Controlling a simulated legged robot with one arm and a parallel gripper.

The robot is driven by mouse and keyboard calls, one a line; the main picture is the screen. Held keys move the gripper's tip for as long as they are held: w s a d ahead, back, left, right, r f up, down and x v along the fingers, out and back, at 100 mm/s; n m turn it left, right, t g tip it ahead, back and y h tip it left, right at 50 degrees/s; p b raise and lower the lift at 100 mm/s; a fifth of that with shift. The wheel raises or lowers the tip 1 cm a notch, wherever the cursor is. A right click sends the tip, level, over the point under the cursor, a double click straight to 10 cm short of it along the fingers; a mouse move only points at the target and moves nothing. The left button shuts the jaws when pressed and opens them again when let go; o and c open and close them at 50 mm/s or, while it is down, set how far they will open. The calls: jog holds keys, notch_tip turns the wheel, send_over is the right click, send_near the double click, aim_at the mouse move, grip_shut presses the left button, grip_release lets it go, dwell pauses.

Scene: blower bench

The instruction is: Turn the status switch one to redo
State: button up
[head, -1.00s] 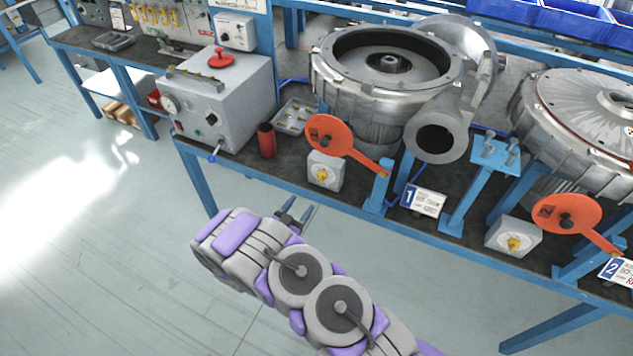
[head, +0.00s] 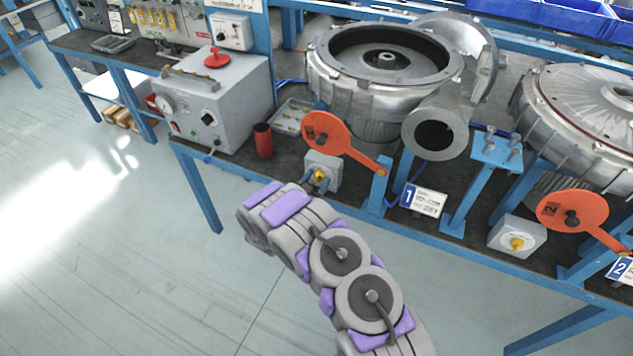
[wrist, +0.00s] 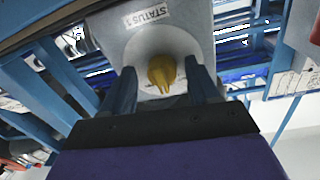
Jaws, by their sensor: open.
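The status switch one is a grey box (head: 325,166) with a yellow knob (head: 319,177) on the blue bench, beside the number 1 label (head: 424,200). In the wrist view its box (wrist: 185,25) bears the text "STATUS 1", and the yellow knob (wrist: 162,72) points down towards my gripper. My gripper (head: 315,181) is at the front of this switch in the head view. In the wrist view its two dark fingers (wrist: 162,85) are open, one on each side of the knob. I see gaps between the fingers and the knob. No setting text is legible.
An orange lever (head: 328,133) marked 1 stands just above the switch. A red cylinder (head: 263,141) and a grey control box (head: 213,103) are to the left. A second switch box (head: 517,236) with a yellow knob is to the right. The floor in front is clear.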

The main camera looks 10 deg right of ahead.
jog(key=shift+a, duration=0.2)
jog(key=shift+a, duration=0.2)
jog(key=shift+c, duration=1.2)
jog(key=shift+d, duration=0.2)
jog(key=c, duration=0.8)
jog(key=shift+r+p, duration=0.1)
jog(key=shift+p, duration=0.2)
jog(key=n+p, duration=0.4)
jog(key=n, duration=0.4)
jog(key=shift+a+n+t, duration=0.1)
jog(key=shift+n+t, duration=0.3)
jog(key=shift+n, duration=0.3)
